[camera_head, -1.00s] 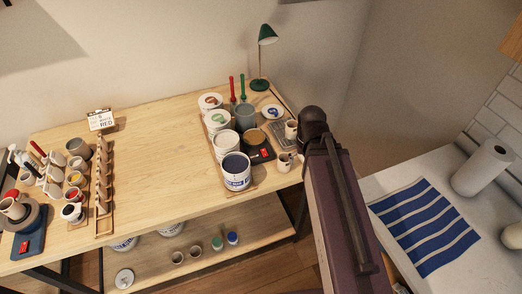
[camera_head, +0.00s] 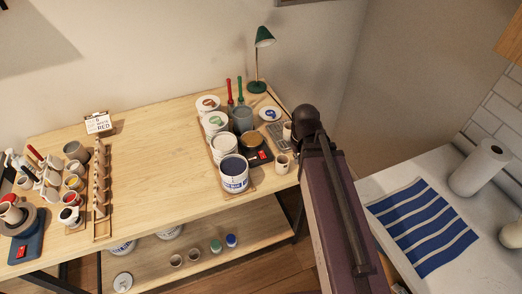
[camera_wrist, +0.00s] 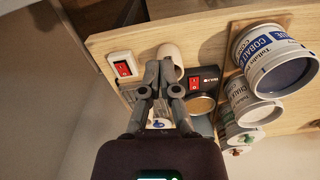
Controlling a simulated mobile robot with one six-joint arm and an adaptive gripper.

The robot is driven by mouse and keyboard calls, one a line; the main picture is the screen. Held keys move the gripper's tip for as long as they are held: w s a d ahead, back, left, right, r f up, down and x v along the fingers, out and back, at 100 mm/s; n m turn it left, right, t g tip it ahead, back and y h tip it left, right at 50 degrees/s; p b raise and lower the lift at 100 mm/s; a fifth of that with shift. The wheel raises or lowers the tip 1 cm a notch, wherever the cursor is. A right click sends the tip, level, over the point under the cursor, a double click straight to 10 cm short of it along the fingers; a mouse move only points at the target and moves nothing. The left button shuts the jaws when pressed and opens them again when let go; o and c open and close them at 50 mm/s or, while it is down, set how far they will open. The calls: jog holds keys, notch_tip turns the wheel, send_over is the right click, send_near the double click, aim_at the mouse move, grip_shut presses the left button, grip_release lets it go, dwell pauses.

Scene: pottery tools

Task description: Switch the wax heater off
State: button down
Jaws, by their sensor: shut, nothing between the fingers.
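The wax heater (camera_head: 267,152) is a black box with a round brown wax pot (camera_head: 251,139) and a red switch (camera_head: 262,155), near the right end of the wooden table. In the wrist view the heater (camera_wrist: 208,75) shows its red rocker switch (camera_wrist: 195,84) and white lettering. My gripper (camera_wrist: 160,70) is shut and empty, its fingertips just left of that switch in the picture and in front of a pale cup (camera_wrist: 171,54). I cannot tell whether the fingertips touch anything.
A white box with another red switch (camera_wrist: 123,67) lies left of my fingertips in the wrist view. A cobalt blue tub (camera_head: 234,176) and other white tubs stand beside the heater. A green lamp (camera_head: 261,60) stands behind. The table's middle (camera_head: 160,140) is clear.

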jog(key=w+a+n, duration=0.4)
jog(key=w+n, duration=0.3)
jog(key=n, duration=0.2)
jog(key=n+t, duration=0.1)
jog(key=n, duration=1)
send_over(260, 152)
jog(key=s, duration=0.2)
jog(key=shift+d+r, duration=0.15)
jog(key=shift+d, duration=0.25)
jog(key=f+b, duration=0.4)
jog(key=w+f+b, duration=0.1)
jog(key=f+b, duration=0.8)
jog(key=f, duration=0.1)
jog(key=shift+w+a+b, duration=0.25)
jog(key=shift+w+b, duration=0.05)
jog(key=shift+b, duration=0.05)
jog(key=shift+a, duration=0.1)
